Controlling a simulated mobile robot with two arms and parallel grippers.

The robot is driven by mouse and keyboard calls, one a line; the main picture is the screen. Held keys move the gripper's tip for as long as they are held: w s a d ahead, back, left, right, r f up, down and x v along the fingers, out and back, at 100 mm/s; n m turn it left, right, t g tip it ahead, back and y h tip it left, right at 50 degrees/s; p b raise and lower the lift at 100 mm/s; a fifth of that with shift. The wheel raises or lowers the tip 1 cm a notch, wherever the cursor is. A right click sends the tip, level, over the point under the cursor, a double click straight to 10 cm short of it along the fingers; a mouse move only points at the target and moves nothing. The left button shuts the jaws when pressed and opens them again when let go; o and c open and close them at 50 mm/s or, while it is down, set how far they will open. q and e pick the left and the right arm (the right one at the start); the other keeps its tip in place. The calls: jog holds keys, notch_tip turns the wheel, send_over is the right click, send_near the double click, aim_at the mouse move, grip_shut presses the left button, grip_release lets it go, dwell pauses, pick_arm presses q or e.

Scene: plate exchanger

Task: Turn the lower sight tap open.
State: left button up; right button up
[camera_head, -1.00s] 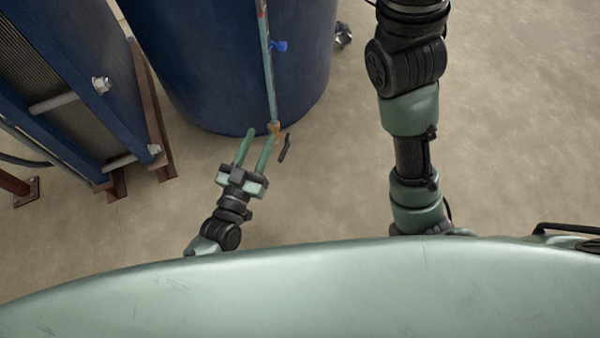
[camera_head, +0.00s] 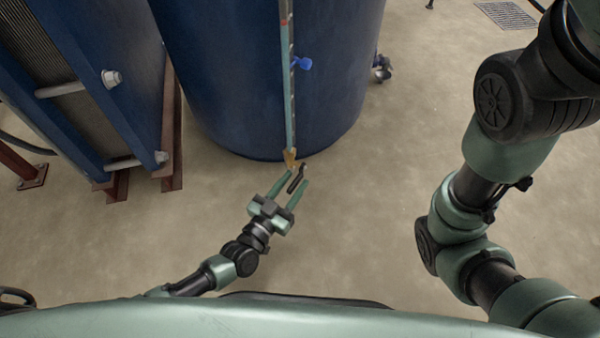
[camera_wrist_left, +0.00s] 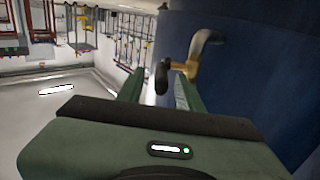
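The lower sight tap (camera_head: 290,158) is a brass fitting at the foot of the sight glass (camera_head: 287,90) on the blue tank, with a dark lever (camera_head: 297,177). In the left wrist view, the brass tap body (camera_wrist_left: 187,68) sits ahead, with the lever's dark end (camera_wrist_left: 162,77) to its left. My left gripper (camera_head: 297,179) is open, and the lever appears between its two green fingers. The left wrist view also shows the fingers (camera_wrist_left: 157,88) apart on either side of the lever; I cannot tell whether they touch it. My right gripper is out of view.
The blue tank (camera_head: 230,80) stands behind the tap, with a blue-handled fitting (camera_head: 301,63) higher on the sight glass. The plate exchanger (camera_head: 90,90) stands at left on brown rails (camera_head: 172,150). Open floor (camera_head: 380,190) lies right of the tap.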

pick_arm(q)
jog(key=shift+w+d, duration=0.15)
jog(key=shift+w, duration=0.1)
grip_shut()
dwell(1.3)
